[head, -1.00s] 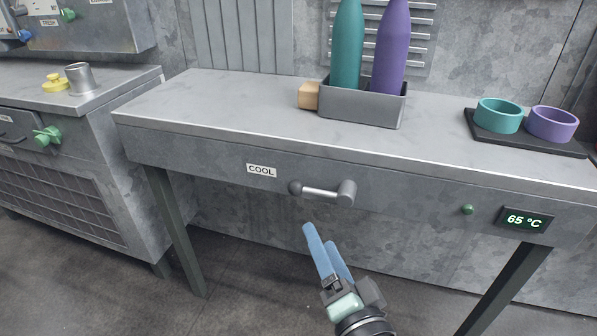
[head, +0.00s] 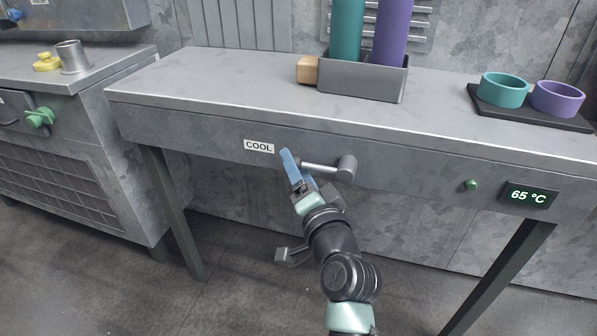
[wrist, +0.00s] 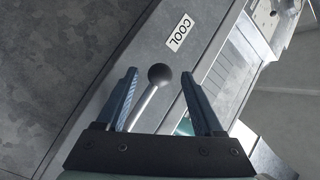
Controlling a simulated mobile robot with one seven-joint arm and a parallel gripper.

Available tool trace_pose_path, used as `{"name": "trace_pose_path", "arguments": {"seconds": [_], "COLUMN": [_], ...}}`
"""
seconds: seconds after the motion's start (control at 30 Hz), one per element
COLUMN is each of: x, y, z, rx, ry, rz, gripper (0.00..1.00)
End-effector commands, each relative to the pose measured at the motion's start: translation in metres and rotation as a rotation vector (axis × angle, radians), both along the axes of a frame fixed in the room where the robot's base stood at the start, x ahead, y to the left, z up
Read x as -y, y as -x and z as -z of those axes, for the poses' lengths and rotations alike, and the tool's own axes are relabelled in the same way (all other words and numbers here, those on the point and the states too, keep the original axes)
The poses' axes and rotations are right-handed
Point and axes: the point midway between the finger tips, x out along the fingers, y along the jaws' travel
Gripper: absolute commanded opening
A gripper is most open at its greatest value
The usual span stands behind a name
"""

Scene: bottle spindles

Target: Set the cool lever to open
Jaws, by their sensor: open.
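The rod points left toward the label, about level. My gripper (head: 296,167) is at the rod's free end and hides its ball knob in the head view. In the wrist view the dark ball knob (wrist: 159,74) and rod (wrist: 143,106) lie between the two blue fingers of my open gripper (wrist: 162,100), with gaps on both sides. The hub is out of the wrist view.
On the table stand a grey bin (head: 362,82) with teal and purple bottles, a wooden block (head: 307,70) and a black tray (head: 545,117) with two rings.

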Motion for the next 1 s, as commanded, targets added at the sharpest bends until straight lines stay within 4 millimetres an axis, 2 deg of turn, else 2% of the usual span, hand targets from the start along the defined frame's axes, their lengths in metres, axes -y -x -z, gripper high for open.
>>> {"name": "trace_pose_path", "arguments": {"seconds": [0.23, 0.6, 1.0], "x": [-0.0003, -0.0001, 0.0001], "y": [-0.0002, 0.0, 0.0001], "z": [-0.0001, -0.0001, 0.0001], "rx": [0.0, 0.0, 0.0], "ry": [0.0, 0.0, -0.001], "rz": [0.0, 0.0, 0.0], "gripper": [0.67, 0.01, 0.0]}}
